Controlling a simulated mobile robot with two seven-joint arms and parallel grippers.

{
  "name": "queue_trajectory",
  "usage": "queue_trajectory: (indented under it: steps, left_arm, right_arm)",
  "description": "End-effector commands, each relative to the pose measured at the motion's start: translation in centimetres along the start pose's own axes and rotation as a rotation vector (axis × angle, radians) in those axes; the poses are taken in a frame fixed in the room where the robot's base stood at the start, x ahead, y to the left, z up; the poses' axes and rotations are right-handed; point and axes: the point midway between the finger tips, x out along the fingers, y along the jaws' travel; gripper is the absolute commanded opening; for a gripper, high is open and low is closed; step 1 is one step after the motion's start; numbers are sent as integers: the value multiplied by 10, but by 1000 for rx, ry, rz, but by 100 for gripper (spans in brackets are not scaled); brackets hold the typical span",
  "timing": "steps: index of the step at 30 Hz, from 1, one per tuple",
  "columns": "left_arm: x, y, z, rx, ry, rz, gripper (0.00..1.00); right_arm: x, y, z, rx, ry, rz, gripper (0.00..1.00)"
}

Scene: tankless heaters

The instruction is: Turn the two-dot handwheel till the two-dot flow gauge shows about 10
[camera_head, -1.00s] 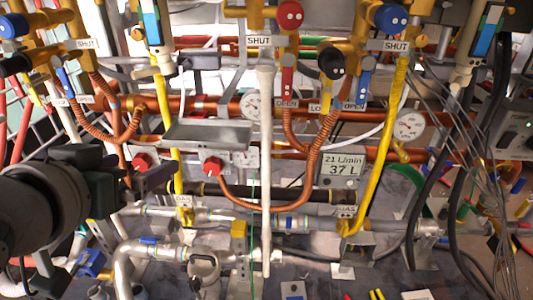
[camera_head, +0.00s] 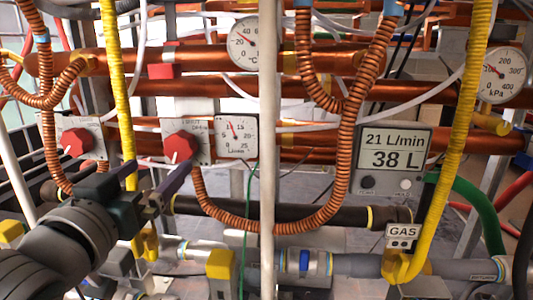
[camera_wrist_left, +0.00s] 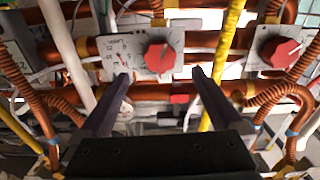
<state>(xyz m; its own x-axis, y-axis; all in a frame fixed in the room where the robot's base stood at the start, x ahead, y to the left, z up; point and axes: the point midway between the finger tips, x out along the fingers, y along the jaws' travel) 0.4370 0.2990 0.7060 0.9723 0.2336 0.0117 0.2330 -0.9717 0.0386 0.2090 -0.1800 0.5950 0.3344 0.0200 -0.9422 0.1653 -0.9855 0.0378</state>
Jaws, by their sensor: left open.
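A red handwheel (camera_head: 181,148) sits on a pale plate, with a small round flow gauge (camera_head: 236,137) marked L/min just to its right. The gauge's needle points up and slightly left, seemingly near 10. A second red handwheel (camera_head: 75,142) is further left. The dot marks on either are too small to tell. My left gripper (camera_head: 157,172) is open, its fingers below and left of the nearer handwheel, apart from it. In the left wrist view the open fingers (camera_wrist_left: 160,76) reach toward that handwheel (camera_wrist_left: 160,57), with nothing between them. My right gripper is out of view.
A yellow hose (camera_head: 117,90) hangs between the two handwheels. A corrugated copper hose (camera_head: 290,228) loops below the gauge, and a white pipe (camera_head: 268,200) stands right of it. A display (camera_head: 392,160) reads 21 L/min and 38 L.

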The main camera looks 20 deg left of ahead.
Motion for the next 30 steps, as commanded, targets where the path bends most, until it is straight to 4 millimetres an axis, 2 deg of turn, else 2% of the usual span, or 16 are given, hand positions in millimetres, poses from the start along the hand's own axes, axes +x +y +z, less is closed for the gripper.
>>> queue_trajectory:
  steps: [8,15,20,28,30]
  left_arm:
    - [46,0,2,2,3,1,100]
    - [83,0,2,1,-1,0,100]
    - [94,0,0,1,-1,1,100]
    - [95,0,0,1,-3,0,100]
    - [95,0,0,1,-2,0,94]
  right_arm:
    - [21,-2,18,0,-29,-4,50]
    - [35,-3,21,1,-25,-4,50]
    - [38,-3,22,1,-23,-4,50]
    - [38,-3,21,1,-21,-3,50]
    - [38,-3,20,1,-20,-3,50]
